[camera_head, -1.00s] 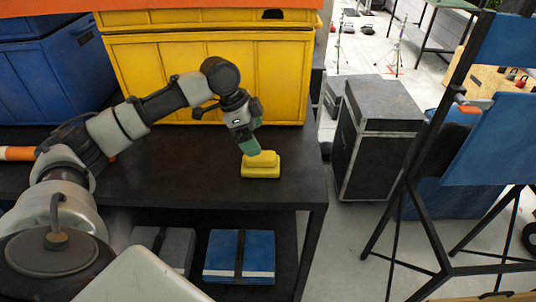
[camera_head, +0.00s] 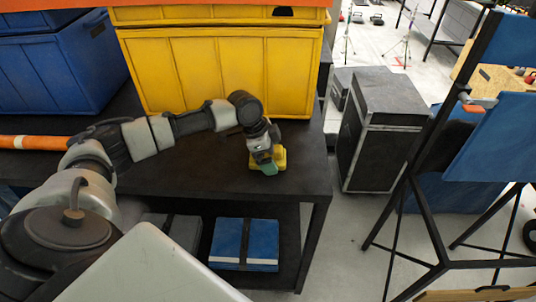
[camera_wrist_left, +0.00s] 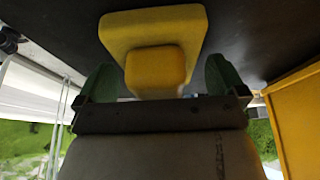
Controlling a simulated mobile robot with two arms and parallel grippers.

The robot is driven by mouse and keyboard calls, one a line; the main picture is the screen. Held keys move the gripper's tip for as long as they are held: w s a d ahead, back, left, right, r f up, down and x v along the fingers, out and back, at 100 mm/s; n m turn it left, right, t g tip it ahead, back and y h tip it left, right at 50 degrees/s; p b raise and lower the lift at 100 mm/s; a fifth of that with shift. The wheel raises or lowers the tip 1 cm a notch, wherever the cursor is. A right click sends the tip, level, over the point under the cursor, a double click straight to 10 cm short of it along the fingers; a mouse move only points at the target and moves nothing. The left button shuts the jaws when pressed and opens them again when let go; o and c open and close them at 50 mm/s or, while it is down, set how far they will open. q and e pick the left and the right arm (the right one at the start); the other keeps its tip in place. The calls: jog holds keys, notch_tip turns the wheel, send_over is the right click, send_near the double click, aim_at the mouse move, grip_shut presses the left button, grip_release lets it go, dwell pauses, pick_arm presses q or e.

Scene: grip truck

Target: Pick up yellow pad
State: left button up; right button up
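The yellow pad (camera_head: 281,157) lies on the dark table near its right end. It has a wide base and a narrower raised block. My left gripper (camera_head: 266,168) is low at the pad and covers part of it in the head view. In the left wrist view, the green fingertips (camera_wrist_left: 160,82) are spread apart. The raised block of the yellow pad (camera_wrist_left: 155,70) shows between them, with small gaps on both sides. My right gripper is not in view.
A large yellow bin (camera_head: 222,70) stands on the table (camera_head: 306,180) just behind the pad, with blue bins (camera_head: 65,68) to its left. A blue case (camera_head: 245,243) lies on the lower shelf. A black case (camera_head: 380,130) stands on the floor to the right.

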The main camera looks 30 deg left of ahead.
pick_arm(q)
jog(key=c, duration=0.9)
jog(key=shift+r, duration=0.1)
jog(key=shift+r+b, duration=0.3)
jog(key=shift+r, duration=0.2)
jog(key=r, duration=0.1)
jog(key=r+b, duration=0.1)
jog(key=r, duration=0.1)
jog(key=shift+s+d+r, duration=0.15)
jog(key=shift+s, duration=0.25)
jog(key=s+d+r+b, duration=0.2)
jog(key=s+d+r, duration=0.2)
jog(key=s, duration=0.6)
notch_tip(320, 180, up, 3)
jog(key=shift+f+b, duration=0.15)
jog(key=shift+b, duration=0.25)
